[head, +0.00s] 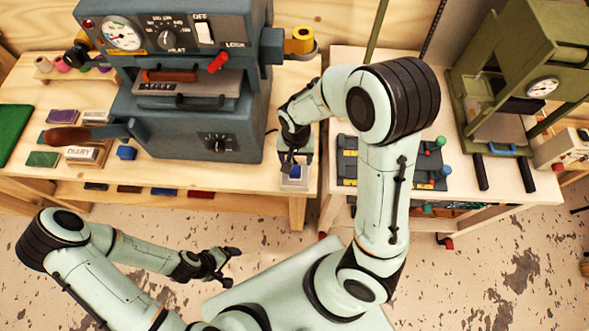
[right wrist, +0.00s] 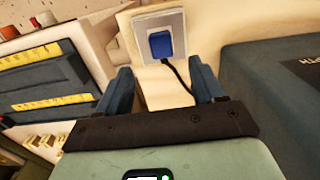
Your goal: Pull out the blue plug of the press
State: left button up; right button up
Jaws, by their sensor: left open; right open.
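The blue plug (right wrist: 160,44) sits in a grey-framed socket plate (right wrist: 181,23) in the right wrist view, its dark cable (right wrist: 182,76) running down between my fingers. In the head view the socket box (head: 294,184) is at the table's front right corner, with the plug (head: 295,171) partly hidden by my arm. My right gripper (right wrist: 160,76) is open, its two fingers either side of the line to the plug, and no contact is visible. The press (head: 190,132) is the large blue-grey machine to the left. My left gripper (head: 228,263) is open and empty over the floor.
A yellow foil roll (head: 302,38) is behind at the right. A black tray with yellow strips (head: 350,160) and a green press (head: 505,110) stand on the right table.

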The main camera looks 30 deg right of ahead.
aim_at(295, 170)
jog(key=shift+w+f, duration=0.1)
jog(key=shift+f, duration=0.3)
jog(key=f+b, duration=0.1)
jog(key=f, duration=0.2)
jog(key=f+b, duration=0.2)
jog(key=f, duration=0.1)
jog(key=shift+s+f, duration=0.2)
jog(key=shift+f, duration=0.6)
pick_arm(q)
jog(key=s+f, duration=0.5)
jog(key=shift+f+g+b, duration=0.15)
jog(key=shift+g+b, duration=0.25)
jog(key=shift+b, duration=0.05)
pick_arm(e)
jog(key=shift+w+f, duration=0.2)
jog(key=shift+f, duration=0.1)
pick_arm(q)
jog(key=shift+s+f, duration=0.1)
pick_arm(e)
jog(key=shift+c, duration=0.3)
grip_shut()
